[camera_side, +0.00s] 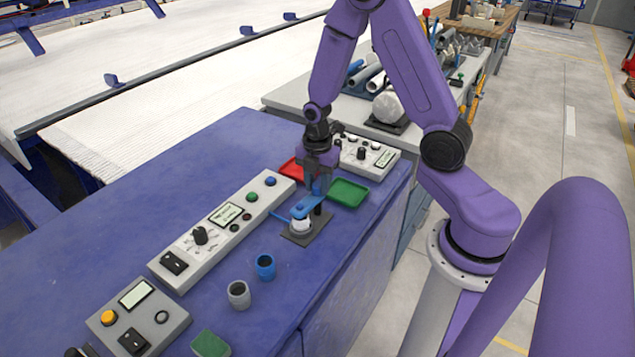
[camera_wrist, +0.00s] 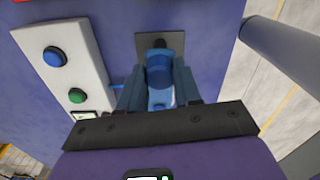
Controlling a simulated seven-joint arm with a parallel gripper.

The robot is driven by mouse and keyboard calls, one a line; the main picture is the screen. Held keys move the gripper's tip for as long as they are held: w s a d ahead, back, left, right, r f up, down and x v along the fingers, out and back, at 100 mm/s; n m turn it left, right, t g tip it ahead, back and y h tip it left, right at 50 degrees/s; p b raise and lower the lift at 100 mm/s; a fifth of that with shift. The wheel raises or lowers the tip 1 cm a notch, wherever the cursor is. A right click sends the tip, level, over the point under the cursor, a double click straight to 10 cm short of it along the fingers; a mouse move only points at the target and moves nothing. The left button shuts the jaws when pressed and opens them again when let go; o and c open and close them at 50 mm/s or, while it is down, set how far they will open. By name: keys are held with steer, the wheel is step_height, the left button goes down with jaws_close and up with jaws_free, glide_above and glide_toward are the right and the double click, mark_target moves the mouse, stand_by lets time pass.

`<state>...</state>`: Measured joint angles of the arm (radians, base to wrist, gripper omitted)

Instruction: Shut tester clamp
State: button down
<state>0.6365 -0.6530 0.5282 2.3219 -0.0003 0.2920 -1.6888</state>
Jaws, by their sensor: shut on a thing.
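The tester clamp (camera_side: 303,208) has a blue arm above a dark base plate (camera_side: 312,235) on the blue table. A white round piece (camera_side: 299,225) sits under the blue arm. My gripper (camera_side: 318,189) is directly over the clamp, pointing down, and is shut on its blue part. In the wrist view, the two fingers of my gripper (camera_wrist: 158,88) flank the blue clamp (camera_wrist: 159,72), with the dark base plate (camera_wrist: 175,42) beyond. The fingers hide part of the clamp, so I cannot tell how far its arm is lowered.
A long control panel (camera_side: 225,222) lies left of the clamp. A blue ring (camera_side: 265,266) and a grey ring (camera_side: 238,294) stand in front. A green tray (camera_side: 348,192) and red tray (camera_side: 292,168) are behind, near another panel (camera_side: 368,156). Open table lies far left.

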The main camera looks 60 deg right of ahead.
steer(key=shift+n, duration=0.4)
steer(key=c, duration=0.8)
jaws_free()
steer(key=shift+r, duration=0.15)
step_height(320, 180, up, 17)
steer(key=shift+r, duration=0.1)
